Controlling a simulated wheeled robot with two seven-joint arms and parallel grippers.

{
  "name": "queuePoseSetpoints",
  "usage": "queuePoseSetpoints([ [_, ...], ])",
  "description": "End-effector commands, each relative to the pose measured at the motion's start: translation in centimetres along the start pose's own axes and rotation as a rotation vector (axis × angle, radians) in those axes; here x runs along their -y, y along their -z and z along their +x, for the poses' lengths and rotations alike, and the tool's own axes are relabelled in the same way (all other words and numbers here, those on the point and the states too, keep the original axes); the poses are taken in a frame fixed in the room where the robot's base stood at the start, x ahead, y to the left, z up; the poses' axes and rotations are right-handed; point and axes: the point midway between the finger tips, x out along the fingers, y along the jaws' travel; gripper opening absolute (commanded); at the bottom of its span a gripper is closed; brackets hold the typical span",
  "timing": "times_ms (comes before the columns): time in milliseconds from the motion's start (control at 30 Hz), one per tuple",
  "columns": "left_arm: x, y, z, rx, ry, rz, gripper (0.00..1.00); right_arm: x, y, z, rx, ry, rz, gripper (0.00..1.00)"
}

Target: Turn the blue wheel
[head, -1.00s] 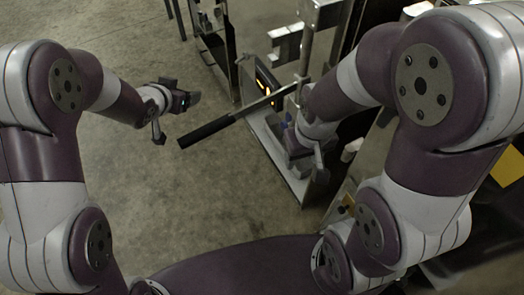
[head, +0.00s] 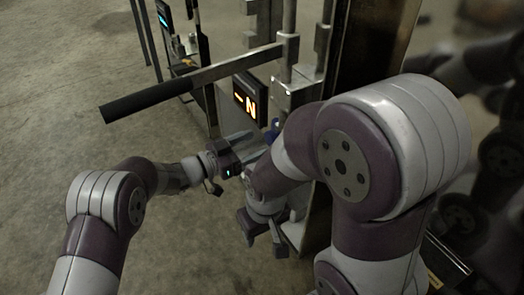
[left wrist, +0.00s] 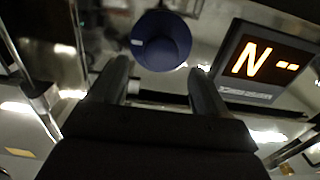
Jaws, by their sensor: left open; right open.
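The blue wheel (left wrist: 160,40) is a round dark blue knob in front of my left gripper (left wrist: 158,72) in the left wrist view. The two fingers are apart, one on each side below the wheel, with a gap between them and it. In the head view a small bit of the blue wheel (head: 274,124) shows beside my right arm, which hides part of that area. My left gripper (head: 257,144) points right toward it, open and empty. My right gripper (head: 262,236) is lower, open and empty, pointing down beside the metal stand.
A lit display (head: 247,103) reading "N" is mounted beside the wheel. A long metal lever with a black grip (head: 148,100) sticks out to the left above my left gripper. Metal posts (head: 289,55) stand behind. The floor at the left is clear.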

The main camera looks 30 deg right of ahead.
Motion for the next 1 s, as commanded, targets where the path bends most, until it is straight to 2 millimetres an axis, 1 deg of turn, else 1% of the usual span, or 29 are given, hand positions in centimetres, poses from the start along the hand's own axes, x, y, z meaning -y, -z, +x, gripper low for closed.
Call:
queuePoseSetpoints([
  [33, -0.1, -0.6, 1.0, -0.003, -0.002, 0.002, 0.75, 0.0, -0.1, 1.2, 0.0, 0.0, 0.0, 0.53],
  [100, 0.0, -0.5, 2.1, -0.002, -0.001, 0.001, 0.75, 0.0, -0.2, 1.7, 0.0, 0.0, 0.0, 0.53],
  [200, 0.0, -0.2, 3.2, -0.001, 0.0, 0.0, 0.75, 0.0, -0.2, 2.0, 0.0, 0.0, 0.0, 0.53],
  [300, 0.1, 0.0, 3.5, 0.0, 0.002, 0.0, 0.75, 0.0, -0.2, 2.0, 0.0, 0.0, 0.0, 0.53],
  [500, 0.1, 0.1, 3.5, 0.0, 0.003, 0.0, 0.75, 0.0, -0.2, 1.9, 0.0, 0.0, 0.0, 0.53],
  [533, 0.1, 0.1, 3.5, 0.0, 0.002, 0.0, 0.68, 0.0, -0.2, 1.9, 0.0, 0.0, 0.0, 0.53],
  [567, 0.1, 0.1, 3.5, 0.0, 0.003, 0.0, 0.59, 0.0, -0.2, 1.9, 0.0, 0.0, 0.0, 0.53],
  [600, 0.1, 0.1, 3.5, 0.0, 0.002, 0.0, 0.46, 0.0, -0.2, 1.9, 0.0, 0.0, 0.0, 0.53],
  [667, 0.1, 0.1, 3.5, 0.0, 0.002, 0.0, 0.26, 0.0, -0.2, 1.9, 0.0, 0.0, 0.0, 0.53],
  [700, 0.1, 0.1, 3.5, 0.0, 0.002, 0.0, 0.2, 0.0, -0.2, 1.9, 0.0, 0.0, 0.0, 0.53],
  [1000, 0.0, 0.1, 3.5, 0.0, 0.002, 0.032, 0.2, 0.0, -0.2, 1.8, 0.0, 0.0, 0.0, 0.53],
])
